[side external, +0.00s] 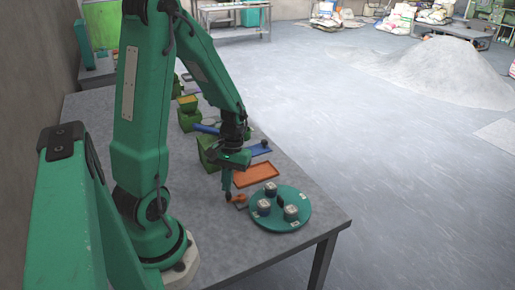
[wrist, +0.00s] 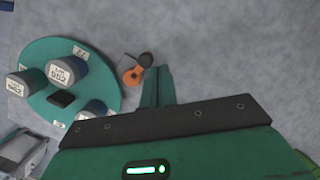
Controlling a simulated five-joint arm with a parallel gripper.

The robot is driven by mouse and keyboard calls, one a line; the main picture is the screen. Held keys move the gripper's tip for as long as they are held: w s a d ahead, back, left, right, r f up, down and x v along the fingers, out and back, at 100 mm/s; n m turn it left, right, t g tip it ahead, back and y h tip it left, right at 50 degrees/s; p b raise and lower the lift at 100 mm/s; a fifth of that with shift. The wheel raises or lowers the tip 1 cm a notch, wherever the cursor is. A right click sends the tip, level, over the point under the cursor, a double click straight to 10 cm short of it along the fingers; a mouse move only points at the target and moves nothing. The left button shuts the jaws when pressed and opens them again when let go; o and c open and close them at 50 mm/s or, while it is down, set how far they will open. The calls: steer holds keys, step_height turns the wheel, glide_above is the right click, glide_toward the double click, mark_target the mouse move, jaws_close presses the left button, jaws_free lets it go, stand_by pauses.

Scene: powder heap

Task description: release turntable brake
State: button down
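The round green turntable (side external: 291,223) lies flat near the table's front corner, with several labelled canisters (side external: 270,189) and a small black block on it. In the wrist view the turntable (wrist: 104,94) is at the left. The brake, a small orange lever (wrist: 132,77) with a dark round end on a grey plate, sits beside its rim; it also shows in the side view (side external: 240,198). My gripper (side external: 227,188) points down close by the brake. In the wrist view its green fingers (wrist: 158,70) lie together, just right of the lever, with nothing visible between them. Contact with the lever cannot be told.
An orange tray (side external: 256,174) lies behind the turntable. A blue plate (side external: 258,150) with a dark knob and green blocks (side external: 188,118) stand farther back. A grey tray-like thing (wrist: 22,148) is at the wrist view's lower left.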

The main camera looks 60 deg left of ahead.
steer(key=shift+w, duration=0.2)
steer(key=shift+w+a, duration=0.1)
steer(key=shift+w, duration=0.5)
stand_by(0.4)
steer(key=shift+w+a, duration=0.35)
steer(key=shift+a, duration=0.35)
steer(key=shift+w+a, duration=0.3)
steer(key=shift+a, duration=0.4)
steer(key=a+v, duration=0.2)
steer(key=v, duration=0.8)
steer(key=shift+s, duration=0.35)
steer(key=shift+d+r, duration=0.1)
steer(key=shift+d, duration=0.05)
